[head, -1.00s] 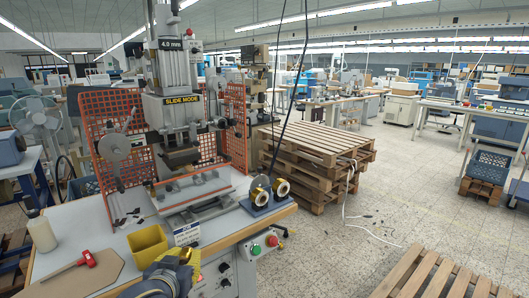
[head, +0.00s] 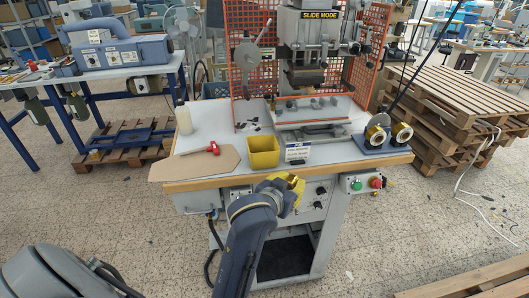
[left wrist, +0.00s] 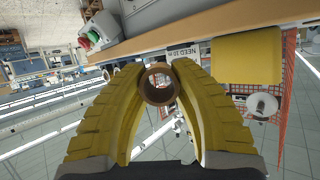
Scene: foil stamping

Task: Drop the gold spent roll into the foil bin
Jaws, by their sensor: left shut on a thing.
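My left gripper (head: 290,186) has yellow fingers and hangs in front of the bench's front edge, below and a little right of the yellow bin (head: 263,152). In the left wrist view the left gripper (left wrist: 158,82) is shut on the spent roll (left wrist: 148,95), a small tube with a brown core, seen end-on between the fingertips. In the head view I cannot clearly tell the roll from the fingers. The yellow bin stands open on the bench beside a small sign and also shows in the left wrist view (left wrist: 248,58). My right gripper is not in view.
A small sign (head: 298,152) stands right of the bin. A red-handled tool (head: 202,149) lies on a brown board at left. The stamping press (head: 306,50) and orange mesh guards rise behind.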

